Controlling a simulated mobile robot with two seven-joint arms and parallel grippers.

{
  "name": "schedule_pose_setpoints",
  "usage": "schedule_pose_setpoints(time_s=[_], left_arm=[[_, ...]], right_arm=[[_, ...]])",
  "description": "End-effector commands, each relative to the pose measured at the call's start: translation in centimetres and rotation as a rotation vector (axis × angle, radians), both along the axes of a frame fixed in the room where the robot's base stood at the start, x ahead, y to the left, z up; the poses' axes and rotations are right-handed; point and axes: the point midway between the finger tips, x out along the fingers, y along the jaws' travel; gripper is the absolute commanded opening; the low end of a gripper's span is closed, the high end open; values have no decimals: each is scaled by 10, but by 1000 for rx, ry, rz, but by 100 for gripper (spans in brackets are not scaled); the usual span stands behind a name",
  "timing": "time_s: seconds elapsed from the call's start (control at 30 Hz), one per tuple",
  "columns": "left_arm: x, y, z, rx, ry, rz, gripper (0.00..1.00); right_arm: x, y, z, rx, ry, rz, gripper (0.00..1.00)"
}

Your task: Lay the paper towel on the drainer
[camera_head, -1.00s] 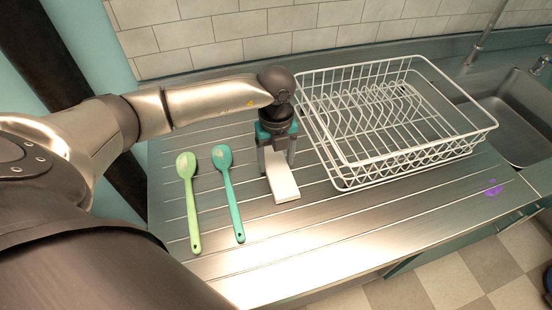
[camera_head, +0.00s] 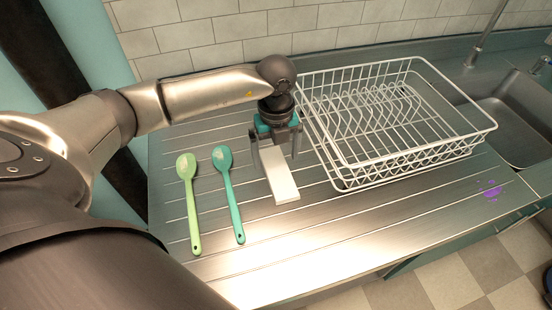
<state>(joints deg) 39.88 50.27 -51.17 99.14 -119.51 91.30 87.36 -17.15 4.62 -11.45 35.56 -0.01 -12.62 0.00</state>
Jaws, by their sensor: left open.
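A white folded strip, which looks like the paper towel (camera_head: 282,183), lies on the ridged metal drainer (camera_head: 340,225), left of the wire rack. My left gripper (camera_head: 276,165) is directly above its far end, pointing down. The fingers are spread on either side of the strip, with visible space between them and it. The strip's far end is partly hidden by the gripper. My right gripper is not in view.
A white wire dish rack (camera_head: 400,125) stands close to the right of my gripper. A light green spoon (camera_head: 191,205) and a teal spoon (camera_head: 231,195) lie to the left. A sink (camera_head: 515,120) is at the right. The drainer's front is clear.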

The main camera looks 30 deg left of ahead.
Motion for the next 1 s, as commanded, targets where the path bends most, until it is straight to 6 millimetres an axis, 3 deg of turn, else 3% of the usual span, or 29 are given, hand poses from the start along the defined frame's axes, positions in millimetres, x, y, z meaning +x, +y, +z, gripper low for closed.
schedule_pose_setpoints(time_s=[0.2,0.43,0.6,1.0], left_arm=[[2,0,52,0,-6,0,100],[1,0,87,0,-4,1,100],[0,0,97,1,-2,0,100],[0,-3,95,-14,3,-5,100]], right_arm=[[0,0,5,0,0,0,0],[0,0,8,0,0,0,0],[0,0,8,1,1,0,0],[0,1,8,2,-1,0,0]])
